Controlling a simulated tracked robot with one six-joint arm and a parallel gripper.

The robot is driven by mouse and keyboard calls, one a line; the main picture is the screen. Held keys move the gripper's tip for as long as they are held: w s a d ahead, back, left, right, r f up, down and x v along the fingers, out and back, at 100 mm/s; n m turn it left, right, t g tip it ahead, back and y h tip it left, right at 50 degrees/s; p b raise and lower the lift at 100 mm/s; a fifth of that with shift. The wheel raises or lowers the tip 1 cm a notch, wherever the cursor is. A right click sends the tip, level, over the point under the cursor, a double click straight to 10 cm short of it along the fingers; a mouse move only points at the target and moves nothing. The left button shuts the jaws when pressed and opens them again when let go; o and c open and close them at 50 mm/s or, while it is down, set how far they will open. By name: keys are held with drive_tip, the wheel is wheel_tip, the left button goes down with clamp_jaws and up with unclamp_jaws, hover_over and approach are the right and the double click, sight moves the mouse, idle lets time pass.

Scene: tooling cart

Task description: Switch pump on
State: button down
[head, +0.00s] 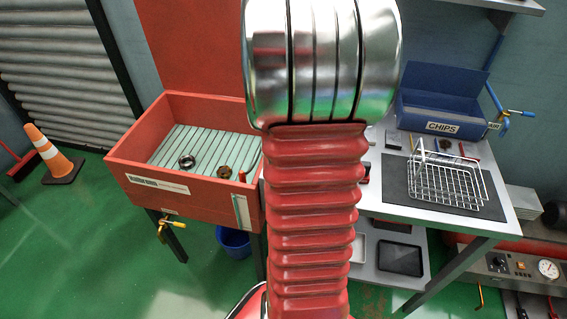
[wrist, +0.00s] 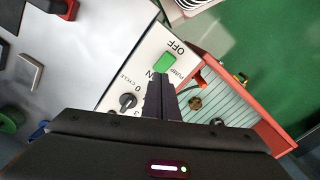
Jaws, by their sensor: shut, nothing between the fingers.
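In the wrist view a green pump switch (wrist: 165,63) sits on a pale panel (wrist: 127,50), between the printed words OFF and ON, with PUMP beside it. The ON label is partly covered by my fingers. I cannot tell which way the switch is tipped. My gripper (wrist: 160,80) is shut and empty, its fingertips close to the switch on the ON side. I cannot tell whether they touch the panel. In the head view my arm hides the gripper and the switch.
A black CYCLE knob (wrist: 127,101) is left of my fingers. On the bench right are a wire basket (head: 447,190) and a blue CHIPS bin (head: 440,112).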

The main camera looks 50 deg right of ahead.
drive_tip(key=shift+r, duration=1.45)
drive_tip(key=shift+s+f, duration=0.1)
drive_tip(key=shift+f, duration=0.25)
drive_tip(key=shift+s+a+f+m, duration=0.2)
drive_tip(key=shift+s+a, duration=0.05)
drive_tip(key=shift+a, duration=0.35)
drive_tip(key=shift+s+a+f+m, duration=0.15)
drive_tip(key=shift+s+a+m, duration=0.05)
drive_tip(key=shift+a, duration=0.35)
drive_tip(key=a+r+n+t, duration=0.2)
drive_tip(key=a+r+n, duration=0.2)
drive_tip(key=a, duration=1.3)
drive_tip(key=s+a+r+n+t, duration=0.1)
drive_tip(key=a+r+n+t, duration=0.2)
drive_tip(key=a, duration=1.3)
drive_tip(key=shift+s+a+r+n+t, duration=0.15)
drive_tip(key=shift+a+r+n+t, duration=0.2)
drive_tip(key=shift+r+n, duration=0.45)
drive_tip(key=shift+r, duration=0.15)
